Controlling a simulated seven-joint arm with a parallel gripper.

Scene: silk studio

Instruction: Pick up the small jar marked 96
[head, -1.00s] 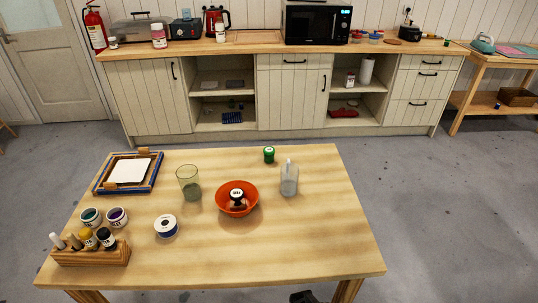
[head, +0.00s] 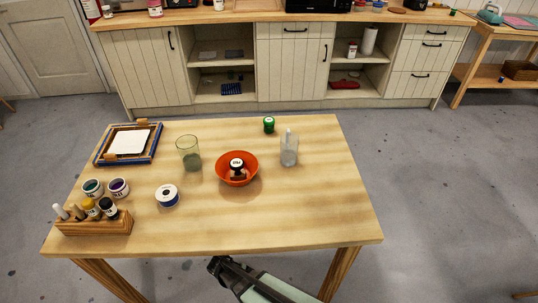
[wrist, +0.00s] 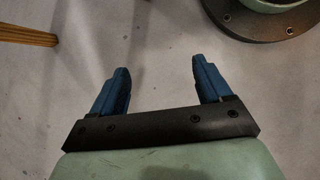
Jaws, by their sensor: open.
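Several small jars stand on the wooden table, and their marks are too small to read, so I cannot tell which is marked 96. A dark-topped jar with a pale label (head: 237,165) sits in the orange bowl (head: 222,178). A small green jar (head: 269,126) stands near the far edge. A green-topped jar (head: 93,188) and a purple-topped jar (head: 119,188) stand at the left. My gripper (head: 215,264) is below the table's front edge, apart from all jars. In the wrist view my gripper (wrist: 160,65) is open and empty above the grey floor.
The table (head: 300,215) also bears a glass (head: 189,155), a clear bottle (head: 289,150), a white-and-blue round item (head: 167,196), a blue-edged frame (head: 155,150) and a wooden rack (head: 95,225) holding small containers. The table's front right is clear.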

